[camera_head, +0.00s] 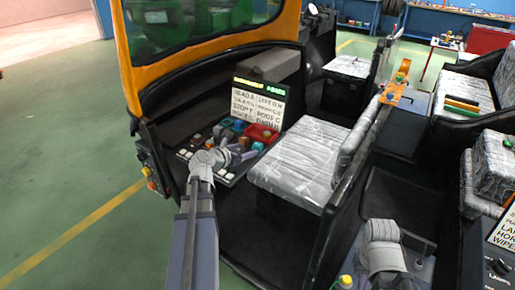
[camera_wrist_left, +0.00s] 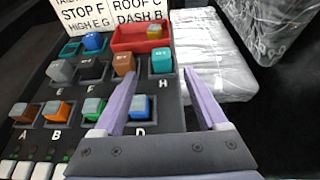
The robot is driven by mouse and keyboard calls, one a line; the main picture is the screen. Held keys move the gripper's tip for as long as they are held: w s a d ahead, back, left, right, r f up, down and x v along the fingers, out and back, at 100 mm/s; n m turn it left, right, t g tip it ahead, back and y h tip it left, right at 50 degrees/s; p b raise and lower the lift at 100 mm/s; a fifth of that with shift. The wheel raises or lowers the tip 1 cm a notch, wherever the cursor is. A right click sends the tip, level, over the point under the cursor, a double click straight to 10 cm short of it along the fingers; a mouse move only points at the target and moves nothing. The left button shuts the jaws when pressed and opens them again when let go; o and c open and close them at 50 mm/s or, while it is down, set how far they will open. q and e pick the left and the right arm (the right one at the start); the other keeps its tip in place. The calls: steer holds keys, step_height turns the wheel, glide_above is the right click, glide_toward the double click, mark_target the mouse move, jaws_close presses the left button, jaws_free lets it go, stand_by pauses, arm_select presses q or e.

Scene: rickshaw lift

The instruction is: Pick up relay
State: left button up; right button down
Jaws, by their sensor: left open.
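Several small coloured relays sit in lettered sockets on a dark panel (camera_wrist_left: 75,130) in the left wrist view. A brown-and-grey one (camera_wrist_left: 26,112) is at A, an orange-and-grey one (camera_wrist_left: 57,111) at B, and a grey one (camera_wrist_left: 60,71) at E. A teal relay (camera_wrist_left: 161,61) stands above the H label, with a brown one (camera_wrist_left: 123,64) left of it. I cannot tell contact. The left gripper also shows over the panel in the head view (camera_head: 238,153).
A lettered sign (camera_head: 257,105) stands behind the panel. A plastic-wrapped seat (camera_head: 300,165) is right of it. My right arm is low at right in the head view; its jaws are unclear (camera_head: 418,262).

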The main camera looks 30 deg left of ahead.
mark_target(255, 146)
arm_select(q)
steer(key=shift+a+r, duration=0.1)
steer(key=shift+b+x, duration=1.65)
steer(key=shift+x, duration=2.35)
steer(key=shift+s, duration=0.15)
steer(key=shift+c, duration=0.6)
jaws_close()
